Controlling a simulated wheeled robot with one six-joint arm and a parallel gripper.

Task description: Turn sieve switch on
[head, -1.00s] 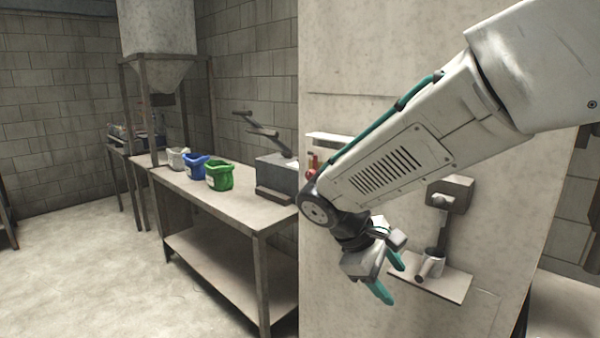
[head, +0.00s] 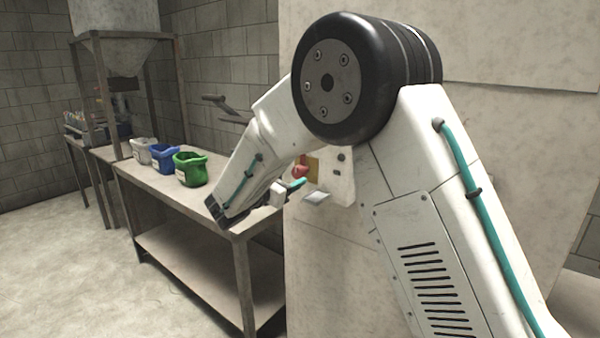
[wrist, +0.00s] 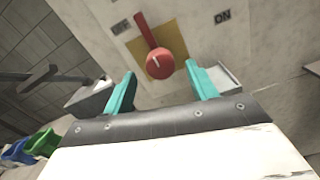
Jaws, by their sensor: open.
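The switch is a red rotary knob with a lever (wrist: 158,60) on a yellow plate (wrist: 180,50), in the wrist view. Its lever points up and a little left, toward the worn "OFF" label (wrist: 121,27). The "ON" label (wrist: 222,16) is to its right. In the head view the red knob (head: 300,170) shows just beyond my gripper (head: 286,193). In the wrist view my gripper (wrist: 160,88) is open, with its teal fingers apart on either side below the knob. Nothing is between the fingers, and they appear apart from the knob.
A metal table (head: 215,205) stands left of the wall panel (head: 320,255). A small pale ledge (head: 316,197) juts out below the switch.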

